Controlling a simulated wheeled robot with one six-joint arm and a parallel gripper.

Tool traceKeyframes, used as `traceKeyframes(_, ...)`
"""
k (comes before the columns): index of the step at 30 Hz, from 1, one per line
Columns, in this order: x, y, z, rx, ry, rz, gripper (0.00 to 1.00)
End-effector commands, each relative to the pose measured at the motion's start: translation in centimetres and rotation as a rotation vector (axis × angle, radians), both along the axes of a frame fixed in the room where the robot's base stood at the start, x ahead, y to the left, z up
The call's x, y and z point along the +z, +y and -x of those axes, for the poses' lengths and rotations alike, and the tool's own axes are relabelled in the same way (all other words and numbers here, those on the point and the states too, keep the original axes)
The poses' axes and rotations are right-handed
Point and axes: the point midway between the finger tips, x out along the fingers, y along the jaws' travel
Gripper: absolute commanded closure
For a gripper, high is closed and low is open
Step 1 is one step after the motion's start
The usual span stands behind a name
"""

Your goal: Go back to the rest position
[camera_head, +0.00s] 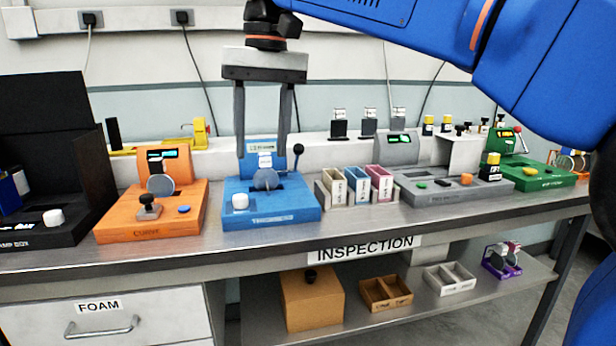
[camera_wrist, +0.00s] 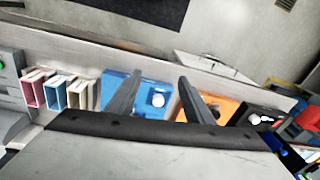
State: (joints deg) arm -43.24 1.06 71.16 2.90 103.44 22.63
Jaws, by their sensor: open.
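My gripper (camera_head: 264,150) is open, with its two long dark fingers pointing down and apart. In the head view it hangs over the blue station (camera_head: 272,208), with one finger at each side of its upright back part. A round grey disc and a white-topped piece show on the station between the fingers; I cannot tell whether a finger touches anything. In the wrist view the open fingers (camera_wrist: 160,92) show over the blue station (camera_wrist: 158,85), and nothing is held between them. My blue arm fills the upper right of the head view.
The orange station (camera_head: 150,215) stands left of the blue one, with a black box (camera_head: 45,140) beyond it. Small sample bins (camera_head: 355,188), a grey station (camera_head: 455,190) and a green station (camera_head: 535,175) stand to the right. Several small modules line the back ledge.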

Motion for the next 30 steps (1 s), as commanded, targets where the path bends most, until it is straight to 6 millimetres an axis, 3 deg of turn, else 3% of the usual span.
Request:
traceKeyframes(5,-1.8,-4.8,-0.4,-0.044,-0.029,-0.016,0.53)
traceKeyframes(14,-7.8,-15.6,0.5,-0.139,-0.111,-0.042,0.53)
traceKeyframes(21,-14.1,-23.4,3.3,-0.214,-0.183,-0.049,0.53)
traceKeyframes(30,-23.6,-31.3,8.7,-0.302,-0.276,-0.034,0.53)
